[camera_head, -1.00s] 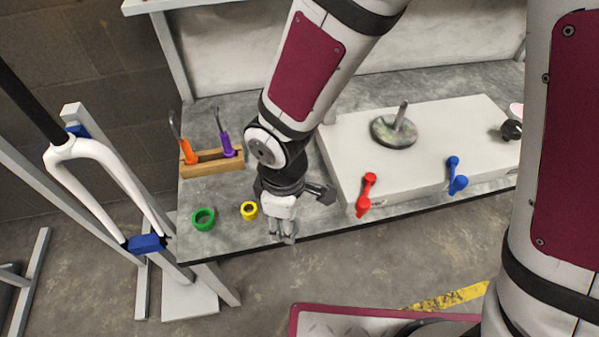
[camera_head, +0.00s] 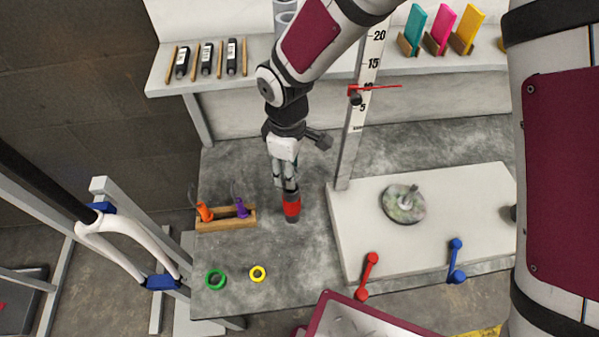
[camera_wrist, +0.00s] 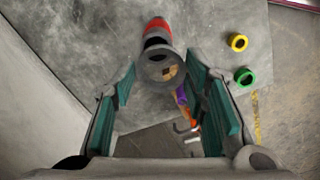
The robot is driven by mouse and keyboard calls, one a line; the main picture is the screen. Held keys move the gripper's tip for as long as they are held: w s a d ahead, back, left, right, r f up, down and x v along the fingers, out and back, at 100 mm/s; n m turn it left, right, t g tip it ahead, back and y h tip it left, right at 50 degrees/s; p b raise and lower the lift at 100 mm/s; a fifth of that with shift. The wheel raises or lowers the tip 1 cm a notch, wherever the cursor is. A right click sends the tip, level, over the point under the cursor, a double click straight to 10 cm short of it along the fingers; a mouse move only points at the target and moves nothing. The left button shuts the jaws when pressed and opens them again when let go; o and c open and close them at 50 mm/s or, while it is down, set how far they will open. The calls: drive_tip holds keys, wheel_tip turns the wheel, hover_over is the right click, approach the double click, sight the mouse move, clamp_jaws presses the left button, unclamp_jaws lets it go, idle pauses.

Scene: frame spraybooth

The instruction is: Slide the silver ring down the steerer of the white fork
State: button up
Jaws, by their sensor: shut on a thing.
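The white fork (camera_head: 122,228) is clamped in a stand at the left, its black steerer (camera_head: 40,178) slanting up toward the upper left. My gripper (camera_head: 286,187) points down over the bench, right of the wooden tool holder.
A green ring (camera_head: 215,279) and a yellow ring (camera_head: 258,273) lie near the bench's front edge. A wooden holder (camera_head: 226,223) bears orange and purple tools.

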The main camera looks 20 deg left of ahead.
drive_tip(key=shift+w+r, duration=0.15)
drive_tip(key=shift+w, duration=0.2)
drive_tip(key=b, duration=0.4)
hover_over(291, 200)
drive_tip(key=w+a, duration=0.1)
drive_tip(key=w, duration=0.1)
drive_tip(key=shift+w+f, duration=0.1)
drive_tip(key=shift+f, duration=2.75)
drive_tip(key=shift+f, duration=0.1)
drive_tip(key=o, duration=1)
drive_tip(key=shift+o, duration=0.2)
